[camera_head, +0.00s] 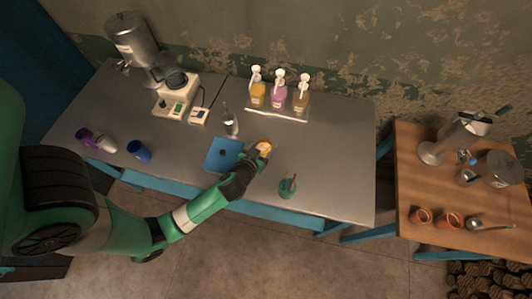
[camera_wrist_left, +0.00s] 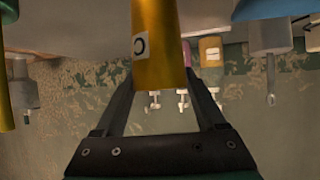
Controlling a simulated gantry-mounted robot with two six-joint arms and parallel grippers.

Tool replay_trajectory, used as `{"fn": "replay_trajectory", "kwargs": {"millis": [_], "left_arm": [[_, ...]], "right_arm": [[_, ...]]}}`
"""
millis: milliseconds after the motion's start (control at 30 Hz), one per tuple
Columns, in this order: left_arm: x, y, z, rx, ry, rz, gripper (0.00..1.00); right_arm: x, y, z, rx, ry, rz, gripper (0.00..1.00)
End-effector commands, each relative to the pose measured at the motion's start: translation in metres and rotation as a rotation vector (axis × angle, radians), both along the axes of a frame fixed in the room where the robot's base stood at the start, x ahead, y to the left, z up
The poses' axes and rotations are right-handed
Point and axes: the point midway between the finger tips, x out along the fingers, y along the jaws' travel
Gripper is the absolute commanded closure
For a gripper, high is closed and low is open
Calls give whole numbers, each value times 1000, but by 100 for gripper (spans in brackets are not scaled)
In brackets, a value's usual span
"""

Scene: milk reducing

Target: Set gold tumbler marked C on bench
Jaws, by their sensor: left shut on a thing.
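The gold tumbler marked C (camera_wrist_left: 160,45) is between the fingers of my left gripper (camera_wrist_left: 163,88) in the left wrist view, its C label facing the camera. In the head view the tumbler shows as a small orange-gold shape (camera_head: 264,145) at the end of my left arm. My left gripper (camera_head: 256,154) is shut on it, over the middle of the grey bench (camera_head: 335,140), just right of the blue mat. I cannot tell whether the tumbler's base touches the bench. My right gripper is out of view.
The blue mat (camera_head: 217,160) lies beside the gripper. Pump bottles (camera_head: 279,95) stand behind, a metal-topped vessel (camera_head: 231,127) behind left, and a green cup (camera_head: 287,188) front right. The bench's right part is clear.

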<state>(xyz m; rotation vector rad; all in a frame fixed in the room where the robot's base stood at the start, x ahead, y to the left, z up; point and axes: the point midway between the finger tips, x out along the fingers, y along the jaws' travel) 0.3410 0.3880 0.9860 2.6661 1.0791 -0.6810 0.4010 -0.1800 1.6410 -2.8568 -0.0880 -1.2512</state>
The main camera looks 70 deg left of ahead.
Motion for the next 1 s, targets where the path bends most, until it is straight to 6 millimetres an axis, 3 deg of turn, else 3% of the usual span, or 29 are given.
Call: {"fn": "replay_trajectory", "kwargs": {"millis": [167, 400, 733, 767, 900, 1000], "left_arm": [[1, 0, -8, 2, -2, -1, 100], [1, 0, -43, 1, -1, -2, 100], [1, 0, -45, 1, -3, -2, 100], [0, 0, -46, 0, -1, -1, 26], [0, 0, -44, 0, -1, -1, 1], [0, 0, -44, 0, -1, -1, 0]], "right_arm": [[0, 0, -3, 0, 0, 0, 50], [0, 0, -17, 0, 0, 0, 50], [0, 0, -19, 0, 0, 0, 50], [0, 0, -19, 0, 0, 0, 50], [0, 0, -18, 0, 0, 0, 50], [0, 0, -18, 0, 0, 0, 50]]}}
